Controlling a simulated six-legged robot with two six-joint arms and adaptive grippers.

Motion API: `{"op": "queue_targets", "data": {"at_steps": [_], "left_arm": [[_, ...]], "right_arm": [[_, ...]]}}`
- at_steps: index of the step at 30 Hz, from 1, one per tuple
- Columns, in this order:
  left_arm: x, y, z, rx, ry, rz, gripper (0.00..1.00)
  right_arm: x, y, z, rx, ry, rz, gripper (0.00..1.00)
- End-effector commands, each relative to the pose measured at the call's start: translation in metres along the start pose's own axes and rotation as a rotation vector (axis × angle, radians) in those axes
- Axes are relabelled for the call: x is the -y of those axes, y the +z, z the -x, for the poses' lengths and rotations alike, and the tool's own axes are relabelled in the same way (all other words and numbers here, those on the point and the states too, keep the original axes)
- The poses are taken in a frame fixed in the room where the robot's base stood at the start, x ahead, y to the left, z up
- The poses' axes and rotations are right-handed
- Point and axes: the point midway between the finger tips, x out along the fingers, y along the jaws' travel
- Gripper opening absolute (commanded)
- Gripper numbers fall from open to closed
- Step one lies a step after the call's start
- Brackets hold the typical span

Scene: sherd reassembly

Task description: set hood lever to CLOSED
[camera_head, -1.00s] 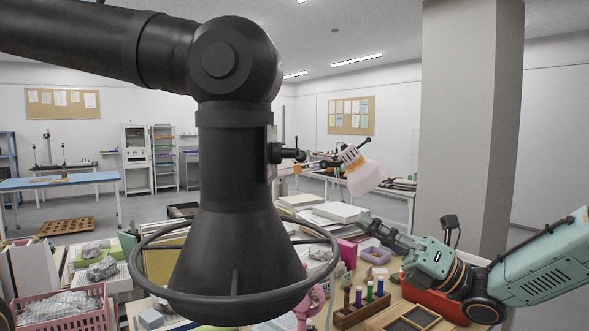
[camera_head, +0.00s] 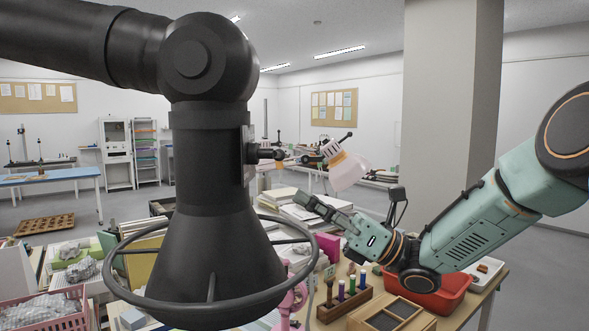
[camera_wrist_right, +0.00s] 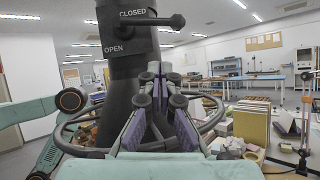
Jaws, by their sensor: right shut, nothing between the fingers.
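The black fume hood (camera_head: 212,250) with its ring rim hangs large in the head view. Its lever (camera_head: 265,153) sticks out on the right side of its neck. In the right wrist view the lever (camera_wrist_right: 150,21) lies about level, just under the CLOSED label (camera_wrist_right: 133,13). The OPEN label (camera_wrist_right: 112,49) is lower left. My right gripper (camera_head: 304,199) is shut and empty, right of the hood and below the lever. In the wrist view its fingers (camera_wrist_right: 160,70) point toward the hood, below the lever and apart from it. My left gripper is not in view.
A pink lamp (camera_head: 345,168) stands behind my right gripper. The table below holds a red tray (camera_head: 440,297), a wooden rack of bottles (camera_head: 343,300) and a pink crate (camera_head: 45,312). A grey pillar (camera_head: 445,90) rises at right. The hood's ring rim juts out around its base.

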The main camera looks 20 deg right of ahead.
Motion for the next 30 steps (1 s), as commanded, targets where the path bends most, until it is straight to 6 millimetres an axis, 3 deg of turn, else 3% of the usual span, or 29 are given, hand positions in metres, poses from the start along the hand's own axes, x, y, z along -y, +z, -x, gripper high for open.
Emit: {"op": "queue_targets", "data": {"at_steps": [4, 12, 25, 30], "left_arm": [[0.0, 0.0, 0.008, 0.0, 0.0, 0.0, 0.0], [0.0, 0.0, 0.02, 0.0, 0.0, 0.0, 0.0], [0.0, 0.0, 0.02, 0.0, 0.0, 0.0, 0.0], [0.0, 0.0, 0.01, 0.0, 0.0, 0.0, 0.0]], "right_arm": [[-0.001, 0.004, -0.025, -0.001, 0.002, 0.002, 0.0], [0.0, 0.027, -0.045, 0.001, -0.001, 0.0, 0.0], [0.0, 0.029, -0.047, 0.001, -0.001, 0.0, 0.0], [0.001, 0.029, -0.047, 0.001, 0.009, 0.017, 0.0]]}}
